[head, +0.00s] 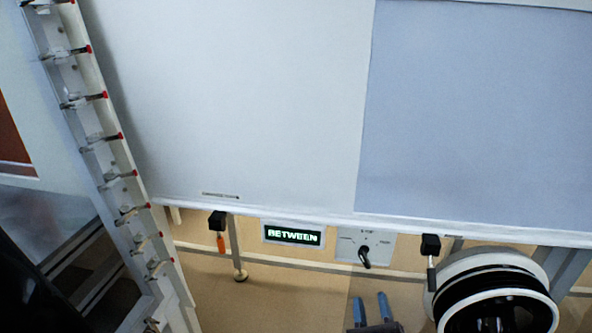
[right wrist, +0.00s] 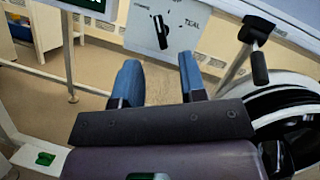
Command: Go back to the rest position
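My right gripper (head: 371,308) is at the bottom edge of the head view, below the panel with the rotary switch. Its two blue fingers stand apart with nothing between them. The right wrist view shows the same open, empty gripper (right wrist: 157,75). The black switch handle (head: 364,256) sits on a grey plate (head: 384,243); the fingers are clear of it. The plate also shows ahead of the fingers in the right wrist view (right wrist: 140,35). My left gripper is not in view.
A lit display (head: 293,236) reads "BETWEEN". A rail with red-tipped clamps (head: 115,170) runs down the left.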

